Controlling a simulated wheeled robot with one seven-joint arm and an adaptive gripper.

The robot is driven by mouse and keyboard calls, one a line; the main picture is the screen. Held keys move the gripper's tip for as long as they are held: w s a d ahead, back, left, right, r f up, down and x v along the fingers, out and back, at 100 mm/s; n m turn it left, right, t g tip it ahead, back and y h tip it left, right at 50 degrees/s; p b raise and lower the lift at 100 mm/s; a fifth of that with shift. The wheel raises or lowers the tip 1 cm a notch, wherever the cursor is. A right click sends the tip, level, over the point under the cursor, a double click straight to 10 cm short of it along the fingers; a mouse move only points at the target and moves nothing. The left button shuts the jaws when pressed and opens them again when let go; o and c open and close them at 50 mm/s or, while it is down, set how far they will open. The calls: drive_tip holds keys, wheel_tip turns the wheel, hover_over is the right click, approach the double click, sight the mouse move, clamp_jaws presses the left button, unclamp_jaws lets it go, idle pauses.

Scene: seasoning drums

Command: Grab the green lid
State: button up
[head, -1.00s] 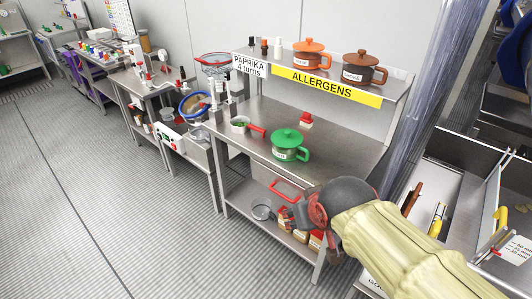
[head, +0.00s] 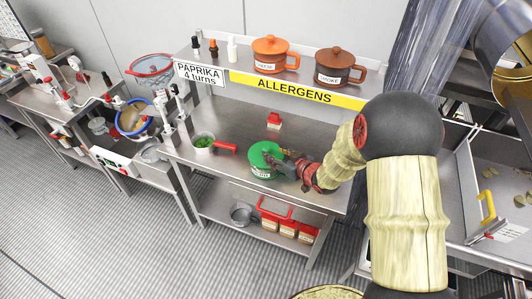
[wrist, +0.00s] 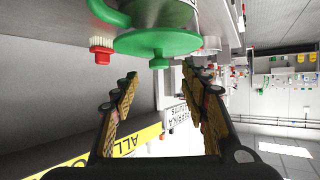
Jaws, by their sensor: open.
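The green lid (head: 262,153) sits on a green pot with a pale label (head: 260,173) on the middle steel shelf (head: 237,127). In the head view my gripper (head: 285,165) is at the right side of the lid and hides part of it. In the wrist view the lid (wrist: 140,43) is a green disc with its knob (wrist: 158,62) pointing at my open fingers (wrist: 160,80). The knob lies just beyond the fingertips, roughly between them. I cannot tell whether they touch it. The pot's green side handle (wrist: 108,12) also shows in the wrist view.
A red brush (head: 274,122) stands behind the pot. A small pan of green bits (head: 204,141) with a red handle is to the left. Orange (head: 270,52) and brown (head: 338,67) pots stand on the upper shelf, above the yellow allergens sign (head: 300,90).

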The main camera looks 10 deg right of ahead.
sight(268, 150)
drive_tip(key=b+x, duration=0.1)
drive_tip(key=x, duration=0.5)
drive_tip(key=shift+w, duration=0.2)
drive_tip(key=shift+c, duration=1)
clamp_jaws()
